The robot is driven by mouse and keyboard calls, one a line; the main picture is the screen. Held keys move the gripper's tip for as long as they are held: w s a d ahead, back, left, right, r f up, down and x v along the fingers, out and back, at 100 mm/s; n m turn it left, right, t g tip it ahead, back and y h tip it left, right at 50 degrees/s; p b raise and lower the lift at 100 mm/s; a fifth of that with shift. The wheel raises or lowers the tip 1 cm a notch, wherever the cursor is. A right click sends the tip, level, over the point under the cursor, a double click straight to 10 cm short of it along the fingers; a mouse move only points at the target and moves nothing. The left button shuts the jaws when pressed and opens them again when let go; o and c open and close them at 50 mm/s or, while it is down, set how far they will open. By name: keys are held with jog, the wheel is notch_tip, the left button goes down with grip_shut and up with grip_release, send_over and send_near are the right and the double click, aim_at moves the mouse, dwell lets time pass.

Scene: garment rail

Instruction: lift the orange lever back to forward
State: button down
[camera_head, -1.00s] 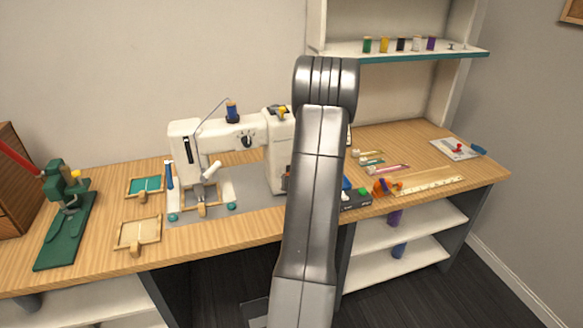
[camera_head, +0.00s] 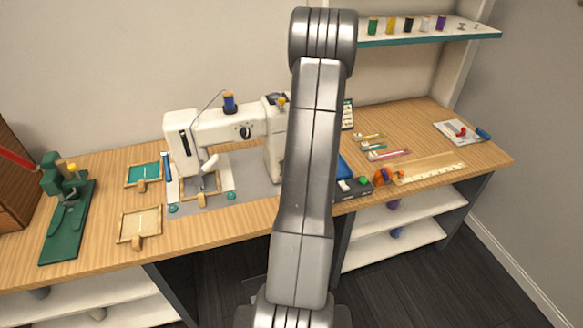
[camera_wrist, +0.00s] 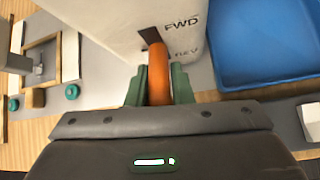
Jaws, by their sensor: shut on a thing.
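In the wrist view the orange lever (camera_wrist: 158,76) comes out of a dark slot in the white sewing machine (camera_wrist: 108,22). Its base shows near the REV end of the slot; the FWD mark is farther up in the picture. My gripper (camera_wrist: 159,88) has its two green fingers on either side of the lever, shut on it. In the head view the sewing machine (camera_head: 212,128) stands on a grey mat. My arm hides its right end, the lever and my gripper there.
A blue tray (camera_wrist: 265,45) lies right of the machine in the wrist view. In the head view a dark box with a green button (camera_head: 352,191), an orange item (camera_head: 381,177) and a ruler (camera_head: 428,173) lie to the right. Wooden frames (camera_head: 140,224) and a green press (camera_head: 62,225) stand left.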

jog(key=shift+r, duration=0.1)
jog(key=c, duration=1.3)
grip_release()
jog(key=p+v, duration=0.1)
jog(key=v, duration=1.2)
jog(key=shift+s+d+r, duration=0.15)
jog(key=shift+s+r, duration=0.1)
jog(key=shift+f, duration=0.1)
jog(key=b+x, duration=0.1)
jog(key=x, duration=1.2)
jog(key=shift+w+a+f, duration=0.2)
jog(key=shift+w, duration=0.1)
